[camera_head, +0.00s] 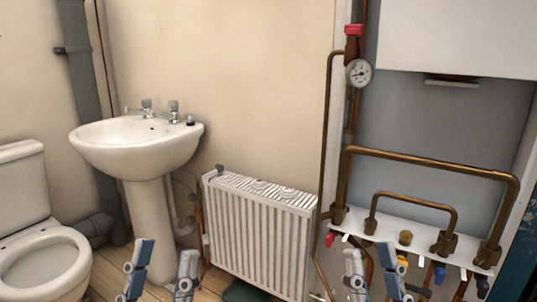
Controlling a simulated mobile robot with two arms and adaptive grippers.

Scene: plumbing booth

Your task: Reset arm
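My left gripper (163,268) is at the bottom of the view, in front of the sink pedestal. Its two blue-grey fingers stand apart with nothing between them. My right gripper (371,266) is at the bottom right of centre, in front of the pipes below the white shelf. Its fingers are also apart, and no held object shows between them. The lower parts of both grippers and both arms are cut off by the bottom edge.
A white sink (137,143) and a toilet (42,262) stand on the left. A white radiator (258,235) stands between the grippers. Copper pipes (430,161), a pressure gauge (359,72) and a white shelf (385,225) with coloured valves are on the right.

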